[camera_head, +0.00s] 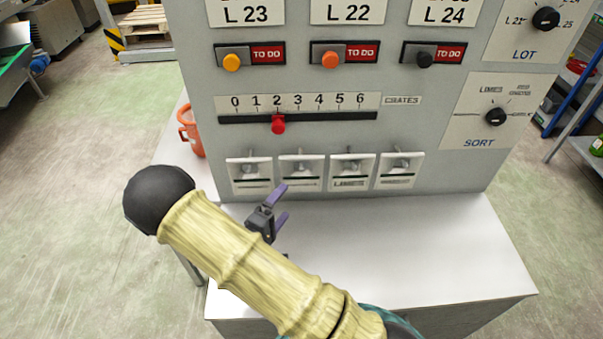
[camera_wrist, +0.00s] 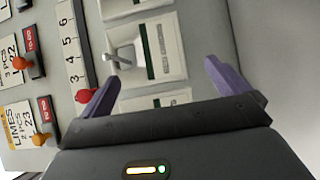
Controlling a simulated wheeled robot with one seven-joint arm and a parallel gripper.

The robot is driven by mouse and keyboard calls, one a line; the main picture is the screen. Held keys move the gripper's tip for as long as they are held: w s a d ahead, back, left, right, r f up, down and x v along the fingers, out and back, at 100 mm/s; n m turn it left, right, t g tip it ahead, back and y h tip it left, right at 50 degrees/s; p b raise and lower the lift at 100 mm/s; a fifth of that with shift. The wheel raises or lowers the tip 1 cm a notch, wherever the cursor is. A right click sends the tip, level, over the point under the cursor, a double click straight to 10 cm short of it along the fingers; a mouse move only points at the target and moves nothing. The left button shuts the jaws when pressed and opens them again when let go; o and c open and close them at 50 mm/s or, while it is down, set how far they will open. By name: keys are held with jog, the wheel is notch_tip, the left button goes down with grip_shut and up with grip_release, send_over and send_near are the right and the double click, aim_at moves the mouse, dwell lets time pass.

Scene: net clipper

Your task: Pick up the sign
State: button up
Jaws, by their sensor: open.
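Several white sign-like plates hang in a row low on the grey panel, each below a metal hook or peg. In the head view they run from the leftmost plate (camera_head: 250,174) through the second (camera_head: 301,172) and third (camera_head: 352,170) to the right one (camera_head: 401,170). Their small print is mostly unreadable. My gripper (camera_head: 281,204), with purple fingers, is open and empty just below the left plates. In the wrist view my gripper (camera_wrist: 162,72) faces a plate with a green stripe (camera_wrist: 160,48); another plate (camera_wrist: 155,101) lies between the fingers, partly hidden by the gripper body.
Above the plates is a slider scale with a red knob (camera_head: 278,124). Higher up are coloured buttons and cards L 23 (camera_head: 247,11), L 22 and L 24. Dials sit at right. The white shelf (camera_head: 430,240) is clear at right; an orange bucket (camera_head: 191,131) stands left.

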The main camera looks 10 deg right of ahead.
aim_at(300, 183)
jog(key=p+x, duration=0.1)
jog(key=x, duration=0.5)
jog(key=shift+w+d, duration=0.25)
jog(key=shift+d, duration=0.05)
jog(key=p+x, duration=0.2)
jog(key=x, duration=0.3)
jog(key=shift+w+d, duration=0.25)
jog(key=c, duration=1.1)
jog(key=shift+r, duration=0.1)
